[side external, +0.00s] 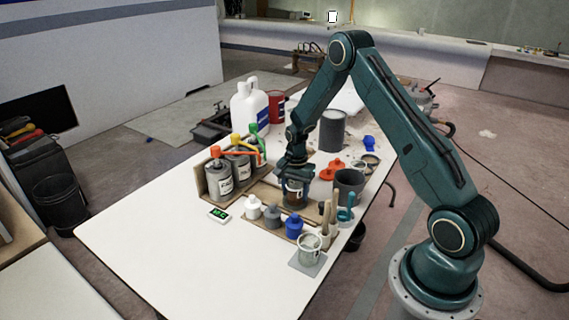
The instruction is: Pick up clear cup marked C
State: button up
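A clear cup (310,251) with greyish contents stands upright on a grey square pad (301,264) near the table's front right edge. No letter C can be read on it at this size. My gripper (294,184) points down farther back on the table, apart from that cup. It is at the top of a dark, cup-sized container (294,200) on a brown board. I cannot tell whether the fingers are around this container, or whether it is clear or marked. The finger gap is too small and dark to read.
The front left of the white table (160,245) is clear.

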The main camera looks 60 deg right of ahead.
jog(key=shift+c, duration=1.4)
notch_tip(320, 180, up, 20)
